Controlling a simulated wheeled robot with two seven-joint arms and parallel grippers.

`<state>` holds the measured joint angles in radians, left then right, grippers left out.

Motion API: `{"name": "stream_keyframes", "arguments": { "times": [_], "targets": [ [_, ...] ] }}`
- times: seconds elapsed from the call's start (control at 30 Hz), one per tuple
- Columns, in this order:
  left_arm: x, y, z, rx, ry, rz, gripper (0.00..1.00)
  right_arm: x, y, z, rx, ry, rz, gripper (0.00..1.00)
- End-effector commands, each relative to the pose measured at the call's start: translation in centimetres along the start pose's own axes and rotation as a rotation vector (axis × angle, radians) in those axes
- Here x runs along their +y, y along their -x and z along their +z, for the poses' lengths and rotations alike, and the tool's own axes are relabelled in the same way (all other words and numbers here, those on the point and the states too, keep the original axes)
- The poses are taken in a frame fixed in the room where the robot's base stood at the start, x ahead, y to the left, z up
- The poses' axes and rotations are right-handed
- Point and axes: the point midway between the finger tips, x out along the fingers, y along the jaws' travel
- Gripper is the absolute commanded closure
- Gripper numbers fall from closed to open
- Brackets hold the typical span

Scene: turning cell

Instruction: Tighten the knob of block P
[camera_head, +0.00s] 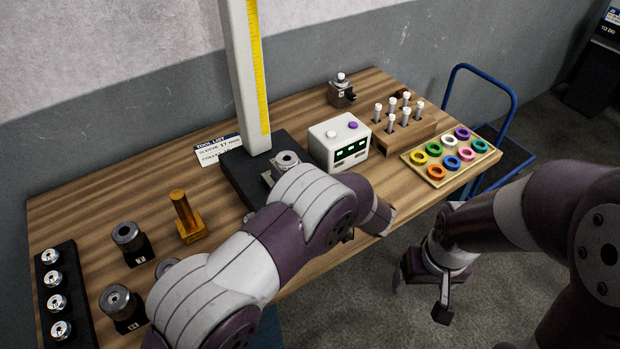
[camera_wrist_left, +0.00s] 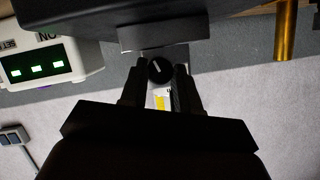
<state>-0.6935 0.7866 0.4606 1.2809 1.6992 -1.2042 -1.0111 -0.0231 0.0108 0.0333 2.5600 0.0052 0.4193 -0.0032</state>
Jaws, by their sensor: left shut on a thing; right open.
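In the left wrist view a black round knob (camera_wrist_left: 160,70) with a white line on its face sits between the fingertips of my left gripper (camera_wrist_left: 160,80), which is shut on it. A grey block (camera_wrist_left: 160,32) is directly behind the knob. In the head view my left arm reaches over the table and hides its gripper and the knob. A metal piece with a round grey top (camera_head: 287,160) shows at the stand, partly behind that arm. I cannot read a letter P on any block. My right gripper (camera_head: 425,295) is open and empty, beyond the table's front edge.
A stand with a yellow scale (camera_head: 258,70), a white box with green displays (camera_head: 340,140), a pin rack (camera_head: 405,130) and a ring tray (camera_head: 450,178) are on the table. A brass post (camera_head: 186,215) and dark blocks (camera_head: 128,240) stand left. A blue cart (camera_head: 500,85) is at right.

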Motion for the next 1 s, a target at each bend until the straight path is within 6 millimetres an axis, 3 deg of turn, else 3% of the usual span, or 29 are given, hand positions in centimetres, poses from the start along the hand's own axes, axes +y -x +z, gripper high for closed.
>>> {"name": "stream_keyframes", "arguments": {
  "times": [0.47,0.5,0.57,1.0],
  "targets": [
    [0.02,-0.06,0.18,-0.002,-0.016,-0.006,1.0,0.0,0.22,-0.03,0.0,0.0,0.0,0.19],
    [0.01,-0.06,0.18,-0.002,-0.016,-0.006,0.59,0.0,0.22,-0.03,0.0,0.0,0.0,0.19],
    [0.01,-0.05,0.17,-0.002,-0.016,-0.006,0.43,0.0,0.22,-0.03,0.0,0.0,0.0,0.19],
    [-0.36,-0.21,-0.43,-0.001,-0.014,-0.006,0.43,0.0,0.82,-0.1,0.0,0.0,0.0,0.19]
  ]
}}
